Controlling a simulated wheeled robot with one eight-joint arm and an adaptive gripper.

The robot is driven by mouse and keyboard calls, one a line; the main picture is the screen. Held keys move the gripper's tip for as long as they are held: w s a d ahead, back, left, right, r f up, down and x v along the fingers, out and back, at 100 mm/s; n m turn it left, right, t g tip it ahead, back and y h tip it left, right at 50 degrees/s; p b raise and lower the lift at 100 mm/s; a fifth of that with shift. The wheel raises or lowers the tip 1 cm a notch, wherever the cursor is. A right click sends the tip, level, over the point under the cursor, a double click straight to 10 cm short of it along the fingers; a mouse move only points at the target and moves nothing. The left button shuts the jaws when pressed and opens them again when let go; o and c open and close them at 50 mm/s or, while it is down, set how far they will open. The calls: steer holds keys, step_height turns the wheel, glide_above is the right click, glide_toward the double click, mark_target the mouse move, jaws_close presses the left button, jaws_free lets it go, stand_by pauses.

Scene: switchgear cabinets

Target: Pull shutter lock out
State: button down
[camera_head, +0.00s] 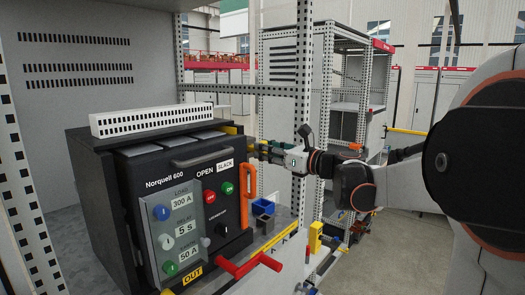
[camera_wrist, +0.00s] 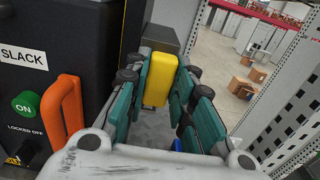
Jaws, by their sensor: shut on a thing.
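A yellow block, which looks like the shutter lock (camera_wrist: 159,80), sits against a dark grey block at the side of the black Norquell 600 breaker unit (camera_head: 150,190). My gripper (camera_wrist: 161,88) has its teal-padded fingers on both sides of the yellow block and is shut on it. In the head view my gripper (camera_head: 262,150) reaches in from the right to the breaker's right rear side. A small yellow part shows at its tip there, mostly hidden by the fingers.
An orange handle (camera_head: 249,182) stands on the breaker's front edge, close to my gripper. A perforated cabinet post (camera_head: 302,120) rises by my wrist. A red lever (camera_head: 250,265) sticks out at the front.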

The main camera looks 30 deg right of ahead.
steer(key=v, duration=0.3)
steer(key=shift+w, duration=0.1)
steer(key=c, duration=1.4)
jaws_free()
steer(key=shift+o, duration=0.2)
